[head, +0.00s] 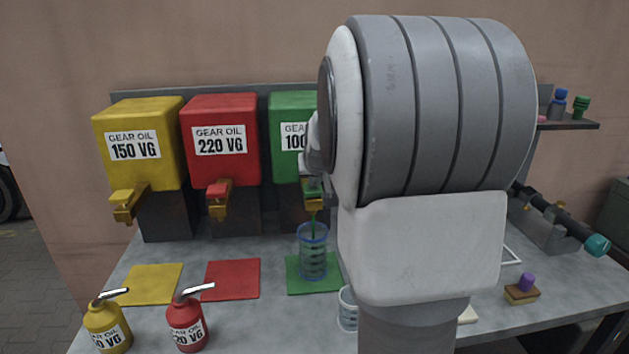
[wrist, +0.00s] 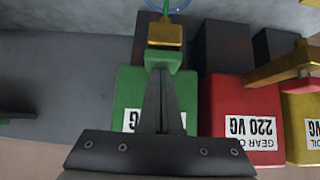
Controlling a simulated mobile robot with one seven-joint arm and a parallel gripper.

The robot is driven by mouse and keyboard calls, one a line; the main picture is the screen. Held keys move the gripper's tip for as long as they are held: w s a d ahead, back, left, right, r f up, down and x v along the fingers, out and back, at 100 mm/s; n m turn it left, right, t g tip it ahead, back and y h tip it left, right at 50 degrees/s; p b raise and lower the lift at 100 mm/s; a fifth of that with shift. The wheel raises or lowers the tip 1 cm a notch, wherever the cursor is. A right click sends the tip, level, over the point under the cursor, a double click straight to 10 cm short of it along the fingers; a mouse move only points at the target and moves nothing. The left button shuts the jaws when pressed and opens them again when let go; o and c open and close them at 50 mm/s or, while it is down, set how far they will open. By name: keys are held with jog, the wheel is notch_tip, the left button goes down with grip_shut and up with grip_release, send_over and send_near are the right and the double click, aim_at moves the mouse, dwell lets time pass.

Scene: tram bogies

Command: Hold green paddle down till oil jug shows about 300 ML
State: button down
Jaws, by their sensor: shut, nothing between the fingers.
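The green oil tank (head: 290,135) stands at the back, partly hidden by my arm. It also shows in the wrist view (wrist: 126,88). Its green paddle (wrist: 163,57) sits above the brass spout (head: 313,203). My gripper (wrist: 160,72) is shut and empty, its fingertips at the paddle and seeming to touch it. A thin green stream falls from the spout into the clear, blue-rimmed oil jug (head: 313,262). The jug stands upright on the green mat (head: 292,283). Dark marks show on its side, but the oil level is too small to read.
A red tank (head: 222,170) and a yellow tank (head: 140,170) stand to the left, with a red mat (head: 232,280) and a yellow mat (head: 150,284) before them. Red (head: 187,325) and yellow (head: 105,328) oil cans stand in front. A white-rimmed cup (head: 347,310) is near the jug.

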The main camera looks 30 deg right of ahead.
aim_at(314, 191)
notch_tip(314, 191, up, 4)
jog(key=p, duration=0.3)
jog(key=shift+r, duration=0.2)
jog(key=v, duration=0.9)
jog(key=shift+s+r, duration=0.15)
jog(key=shift+s, duration=0.2)
jog(key=shift+a, duration=0.15)
jog(key=s+a+f+n+g+y, duration=0.1)
jog(key=s+a+f, duration=0.3)
jog(key=s+a, duration=0.6)
jog(key=s+a+f+n+g+y, duration=0.1)
jog(key=s+a+f+n+y, duration=0.2)
jog(key=s+a, duration=0.8)
jog(key=shift+s+a+f+n, duration=0.25)
jog(key=shift+a+f+n, duration=0.35)
jog(key=shift+a+f, duration=0.15)
